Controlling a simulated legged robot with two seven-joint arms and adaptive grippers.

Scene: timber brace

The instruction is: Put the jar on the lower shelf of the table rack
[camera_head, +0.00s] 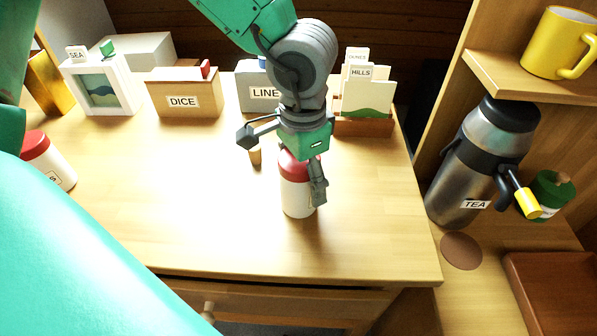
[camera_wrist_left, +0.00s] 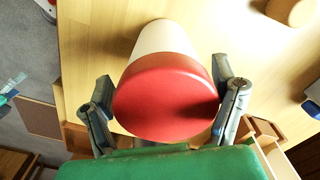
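A white jar with a red lid (camera_head: 296,198) stands upright on the wooden table. My left gripper (camera_head: 284,165) is over it, with its fingers spread. One finger sticks out to the left and the other hangs beside the jar's right side. In the left wrist view the red lid (camera_wrist_left: 166,98) lies between the two fingers; I cannot tell whether they touch it. A second red-lidded jar (camera_head: 50,168) is at the left, partly hidden. A wooden rack (camera_head: 530,78) stands at the right, with a yellow mug on its upper shelf. My right gripper is not in view.
A steel flask marked TEA (camera_head: 470,165) and a green-lidded jar (camera_head: 553,195) stand under the upper shelf. A brown disc (camera_head: 461,251) lies before them. Boxes marked DICE (camera_head: 183,95) and LINE line the table's back. The table's front is clear.

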